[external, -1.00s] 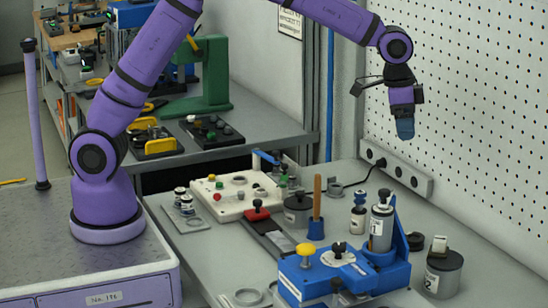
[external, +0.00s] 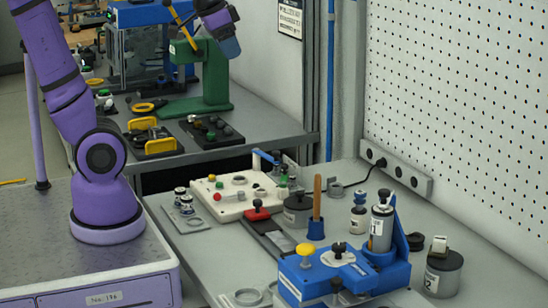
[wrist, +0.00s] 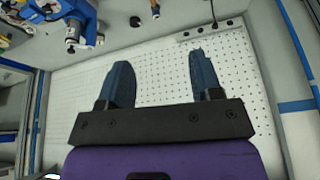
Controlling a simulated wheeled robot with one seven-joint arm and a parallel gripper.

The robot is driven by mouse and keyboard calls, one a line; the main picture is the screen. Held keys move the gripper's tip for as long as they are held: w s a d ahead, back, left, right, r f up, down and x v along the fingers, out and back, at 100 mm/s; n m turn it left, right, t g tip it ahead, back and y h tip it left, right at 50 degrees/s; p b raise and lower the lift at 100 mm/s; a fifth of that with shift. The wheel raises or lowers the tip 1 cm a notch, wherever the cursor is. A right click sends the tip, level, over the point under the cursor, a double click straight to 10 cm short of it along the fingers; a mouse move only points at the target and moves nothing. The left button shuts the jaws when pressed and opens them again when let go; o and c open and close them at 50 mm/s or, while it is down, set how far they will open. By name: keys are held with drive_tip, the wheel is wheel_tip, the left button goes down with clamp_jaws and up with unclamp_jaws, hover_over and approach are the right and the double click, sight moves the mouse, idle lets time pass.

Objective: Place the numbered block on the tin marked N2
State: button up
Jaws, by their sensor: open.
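A grey tin (external: 444,275) with a white label that seems to read 2 stands at the right of the near bench. A small pale block-like piece with a dark part (external: 439,245) sits on top of it; I cannot make out a number on it. My gripper (external: 230,47) is high over the rear green stand, far to the left of the tin. In the wrist view my gripper (wrist: 160,70) has its two blue fingers apart, with nothing between them.
A blue fixture (external: 330,278) holds a grey canister (external: 380,228) labelled 1. A wooden handle (external: 317,197), a dark tin (external: 297,210) and a white panel (external: 235,197) stand behind it. The green stand (external: 205,92) is on the rear bench. A perforated wall (external: 460,90) bounds the right.

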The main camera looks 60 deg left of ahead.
drive_tip(key=s+a+f+n, duration=0.1)
drive_tip(key=s+a+f, duration=0.1)
drive_tip(key=s, duration=0.3)
drive_tip(key=s+a+f, duration=0.1)
drive_tip(key=s+f, duration=0.1)
drive_tip(key=s, duration=0.3)
drive_tip(key=shift+s+a+n+t, duration=0.3)
drive_tip(key=shift+s+a+n, duration=0.05)
drive_tip(key=shift+s+n, duration=0.05)
idle(0.4)
